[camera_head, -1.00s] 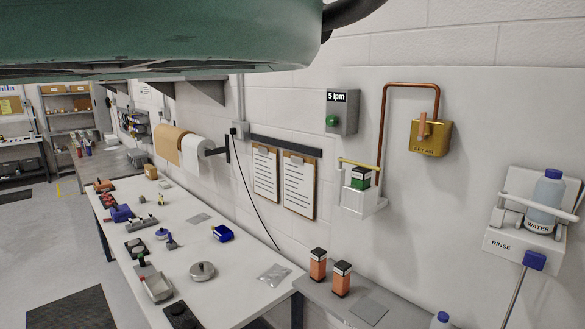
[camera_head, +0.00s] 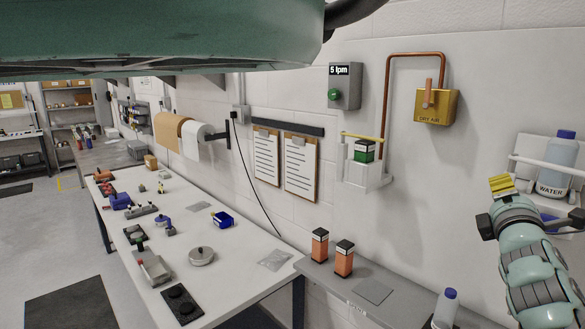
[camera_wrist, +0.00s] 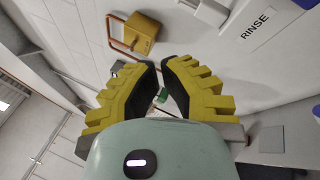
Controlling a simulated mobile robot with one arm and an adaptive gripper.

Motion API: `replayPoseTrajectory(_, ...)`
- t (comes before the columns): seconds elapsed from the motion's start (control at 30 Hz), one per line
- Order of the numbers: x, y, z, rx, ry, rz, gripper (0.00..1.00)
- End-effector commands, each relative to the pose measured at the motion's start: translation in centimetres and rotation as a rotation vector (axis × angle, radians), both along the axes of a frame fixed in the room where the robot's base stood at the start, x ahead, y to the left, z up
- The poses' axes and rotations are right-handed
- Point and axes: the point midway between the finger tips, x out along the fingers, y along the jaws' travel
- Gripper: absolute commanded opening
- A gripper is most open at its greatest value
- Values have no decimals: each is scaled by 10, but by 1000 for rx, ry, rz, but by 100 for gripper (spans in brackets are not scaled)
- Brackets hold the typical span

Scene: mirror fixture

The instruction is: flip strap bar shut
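A thin yellow bar (camera_head: 361,136) runs level above a green container with a dark and white top (camera_head: 363,151). Both are on a small white wall bracket (camera_head: 366,180). I cannot tell from here whether this bar is latched. Another white holder at the right carries a water bottle (camera_head: 562,155) with a pale bar across it, partly hidden by my arm. My gripper (camera_head: 502,183), with yellow ribbed fingers, is in front of the right holder, apart from the yellow bar. In the wrist view my gripper (camera_wrist: 158,66) is open and empty; a green part (camera_wrist: 162,95) shows behind the fingers.
A yellow dry-air box (camera_head: 436,107) and copper pipe (camera_head: 387,85) are on the wall right of the bracket. A grey box (camera_head: 344,86) is above it. The wall between bracket and gripper is clear.

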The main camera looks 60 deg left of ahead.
Motion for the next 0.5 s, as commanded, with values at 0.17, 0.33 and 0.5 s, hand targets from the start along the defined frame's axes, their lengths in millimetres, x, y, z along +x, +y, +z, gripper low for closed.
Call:
replayPoseTrajectory(0.17,9,11,-2,-348,-65,-208,0)
replayPoseTrajectory(0.33,9,1,4,-658,-90,-427,0)
replayPoseTrajectory(0.5,-3,-17,14,-903,-70,-612,0)
